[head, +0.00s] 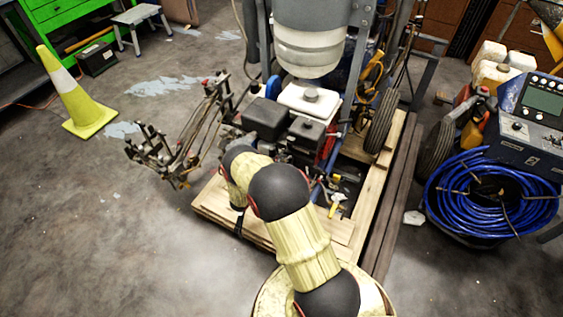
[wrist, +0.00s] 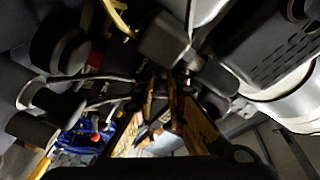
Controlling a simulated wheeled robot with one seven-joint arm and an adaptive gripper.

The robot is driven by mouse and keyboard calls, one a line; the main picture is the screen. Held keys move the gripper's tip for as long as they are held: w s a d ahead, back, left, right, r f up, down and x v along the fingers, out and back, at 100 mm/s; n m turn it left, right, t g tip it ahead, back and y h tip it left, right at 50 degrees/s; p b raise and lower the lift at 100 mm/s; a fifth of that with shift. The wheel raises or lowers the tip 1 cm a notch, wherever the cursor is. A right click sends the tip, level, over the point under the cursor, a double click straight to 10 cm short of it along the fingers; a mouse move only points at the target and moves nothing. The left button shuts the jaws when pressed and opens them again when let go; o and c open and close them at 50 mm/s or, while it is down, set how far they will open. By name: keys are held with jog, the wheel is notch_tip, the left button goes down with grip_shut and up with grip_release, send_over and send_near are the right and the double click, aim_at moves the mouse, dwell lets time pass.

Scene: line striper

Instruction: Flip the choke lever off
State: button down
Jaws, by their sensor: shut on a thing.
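The line striper (head: 310,95) stands on a wooden pallet, with its small engine (head: 270,118) low at the front. My arm reaches to the engine's near side in the head view, and my gripper is hidden there. In the wrist view my gripper (wrist: 161,86) has its two yellowish, worn fingers converging at a cluster of dark engine parts. The fingertips are close together on a small dark part, which appears to be the choke lever; shadow hides its shape and exact position. A dark box-shaped engine part (wrist: 165,40) is just above the fingertips.
The wooden pallet (head: 335,229) lies under the machine. A coiled blue hose (head: 450,190) and a control unit stand at the right. A yellow cone (head: 85,110) stands at the far left. The floor (head: 110,240) at the front left is clear.

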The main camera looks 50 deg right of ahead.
jog(key=c, duration=2.1)
grip_release()
jog(key=shift+w+r, duration=0.15)
jog(key=shift+w, duration=0.15)
jog(key=shift+o, duration=1.3)
jog(key=shift+s, duration=0.1)
jog(key=a, duration=0.8)
jog(key=shift+s, duration=0.4)
